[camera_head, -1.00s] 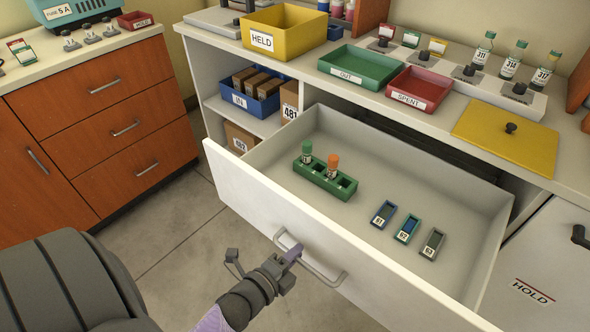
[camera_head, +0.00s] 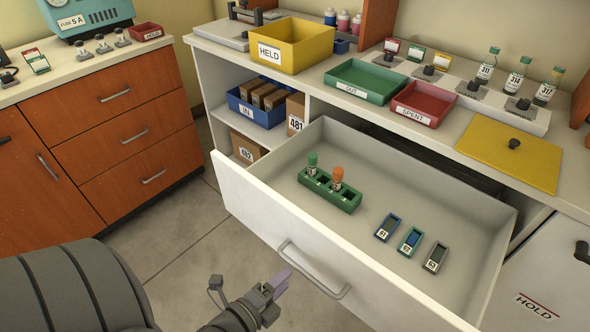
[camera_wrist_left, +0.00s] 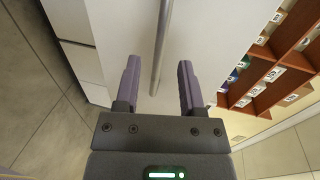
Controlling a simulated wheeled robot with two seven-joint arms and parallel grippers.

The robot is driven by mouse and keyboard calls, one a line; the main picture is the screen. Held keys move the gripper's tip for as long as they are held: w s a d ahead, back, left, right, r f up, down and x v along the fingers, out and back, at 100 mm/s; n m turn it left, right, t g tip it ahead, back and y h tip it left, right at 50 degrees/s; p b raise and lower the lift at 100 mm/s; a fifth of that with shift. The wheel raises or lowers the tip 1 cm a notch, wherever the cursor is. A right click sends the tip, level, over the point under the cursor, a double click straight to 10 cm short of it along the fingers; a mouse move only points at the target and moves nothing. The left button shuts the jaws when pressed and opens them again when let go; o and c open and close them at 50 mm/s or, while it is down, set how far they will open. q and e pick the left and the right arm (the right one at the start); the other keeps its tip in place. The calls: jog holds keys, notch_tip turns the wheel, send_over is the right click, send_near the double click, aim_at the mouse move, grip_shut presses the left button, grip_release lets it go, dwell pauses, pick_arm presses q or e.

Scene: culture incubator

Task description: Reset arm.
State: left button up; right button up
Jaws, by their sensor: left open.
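My left gripper (camera_head: 281,283) is in front of the open white drawer (camera_head: 262,217), near its bar handle (camera_head: 314,270). In the left wrist view my left gripper (camera_wrist_left: 157,84) has its two purple fingers spread apart, with the handle (camera_wrist_left: 161,45) showing as a grey bar beyond and between them. The gap between the fingers is empty at their tips, and the gripper looks apart from the handle. My right gripper is not in view.
The drawer holds a green rack (camera_head: 330,190) with two capped tubes and small labelled holders (camera_head: 411,241). Above are a yellow HELD bin (camera_head: 291,45), green OUT tray (camera_head: 365,82) and red SPENT tray (camera_head: 424,97). Orange-brown cabinets (camera_head: 105,150) stand left; floor (camera_head: 190,265) lies between.

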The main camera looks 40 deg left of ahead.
pick_arm(q)
jog(key=v, duration=0.4)
jog(key=shift+s, duration=0.2)
